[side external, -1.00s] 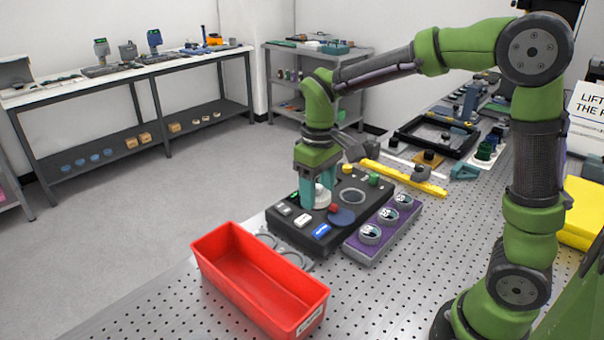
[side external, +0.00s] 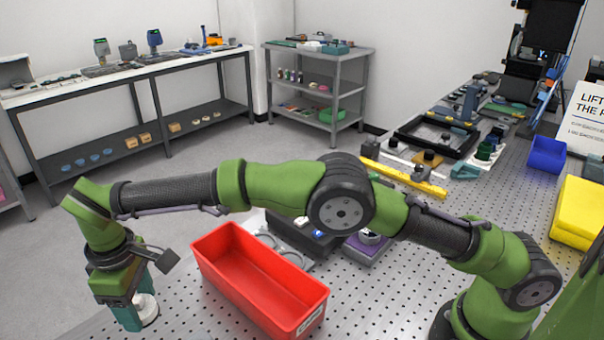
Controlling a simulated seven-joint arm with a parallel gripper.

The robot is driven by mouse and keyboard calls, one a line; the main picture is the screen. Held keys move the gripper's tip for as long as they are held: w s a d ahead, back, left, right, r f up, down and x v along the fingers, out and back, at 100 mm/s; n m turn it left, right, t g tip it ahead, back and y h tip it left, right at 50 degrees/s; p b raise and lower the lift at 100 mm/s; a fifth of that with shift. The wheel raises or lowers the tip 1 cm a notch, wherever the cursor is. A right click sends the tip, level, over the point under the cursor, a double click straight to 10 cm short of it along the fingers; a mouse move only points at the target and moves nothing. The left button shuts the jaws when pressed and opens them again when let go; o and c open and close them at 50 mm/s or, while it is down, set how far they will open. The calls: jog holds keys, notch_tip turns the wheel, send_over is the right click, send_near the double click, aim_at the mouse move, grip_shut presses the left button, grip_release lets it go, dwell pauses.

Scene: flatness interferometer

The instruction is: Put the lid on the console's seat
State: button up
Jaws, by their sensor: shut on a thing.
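My gripper (side external: 139,306), with teal fingers, is at the lower left, left of the red bin. It is shut on a white round piece with a grey rim, which looks like the lid (side external: 148,307). The fingers cover part of it, and its height above the table is unclear. The black console (side external: 297,237) is right of the red bin, far from my gripper. My arm hides most of the console, and its seat is not visible.
The open, empty red bin (side external: 212,242) lies between my gripper and the console. A purple tray (side external: 362,251) with round parts is beside the console, partly hidden. A yellow bar (side external: 403,177) lies behind. The perforated table (side external: 385,300) is bare at the front right.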

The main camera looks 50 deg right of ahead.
jog(key=shift+f, duration=4.7)
jog(key=shift+f, duration=0.1)
jog(key=o, duration=1)
